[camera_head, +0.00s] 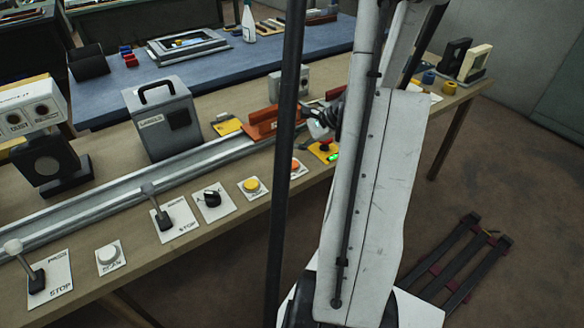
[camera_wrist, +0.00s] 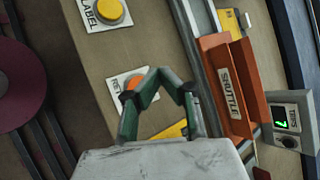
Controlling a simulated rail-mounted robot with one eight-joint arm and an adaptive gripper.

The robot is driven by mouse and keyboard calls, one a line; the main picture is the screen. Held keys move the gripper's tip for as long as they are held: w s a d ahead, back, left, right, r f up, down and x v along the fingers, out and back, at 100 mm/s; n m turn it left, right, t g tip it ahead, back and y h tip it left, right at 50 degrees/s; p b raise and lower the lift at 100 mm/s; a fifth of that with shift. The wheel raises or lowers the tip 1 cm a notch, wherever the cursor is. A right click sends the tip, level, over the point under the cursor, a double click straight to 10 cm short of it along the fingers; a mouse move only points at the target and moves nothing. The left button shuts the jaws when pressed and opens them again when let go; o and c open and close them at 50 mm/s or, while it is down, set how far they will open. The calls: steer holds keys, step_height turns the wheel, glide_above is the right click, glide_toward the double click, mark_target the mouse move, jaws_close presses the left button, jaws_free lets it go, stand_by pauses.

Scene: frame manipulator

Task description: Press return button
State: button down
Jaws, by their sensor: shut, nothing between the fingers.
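The return button is an orange round button (camera_wrist: 130,86) on a white plate in the wrist view; its label reads "RET", with the rest covered by my gripper (camera_wrist: 162,72). My gripper's green fingers are shut together and empty. The fingertips appear just right of the button, and one finger overlaps the button's edge. I cannot tell whether they touch it. In the head view, an orange button (camera_head: 295,165) shows at the bench's front edge, beside a dark vertical bar. My gripper (camera_head: 318,130) there is small and partly hidden behind my arm.
A yellow button (camera_wrist: 109,11) lies up and left of the orange one. The orange shuttle (camera_wrist: 212,60) sits on the metal rail (camera_head: 120,182). A counter (camera_wrist: 285,136) shows a green digit. A red button on yellow (camera_head: 324,149) is right of the orange button. Levers and a knob (camera_head: 212,198) stand left.

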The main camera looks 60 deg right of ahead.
mark_target(293, 164)
steer(key=shift+f+b, duration=1.7)
steer(key=shift+f, duration=0.85)
steer(key=shift+f, duration=0.15)
steer(key=shift+f+b, duration=0.3)
steer(key=shift+b, duration=0.25)
steer(key=shift+f+b, duration=0.4)
steer(key=shift+b, duration=0.05)
steer(key=shift+r+p, duration=0.5)
steer(key=shift+r, duration=0.4)
steer(key=shift+r+p, duration=1.5)
steer(key=shift+r, duration=1)
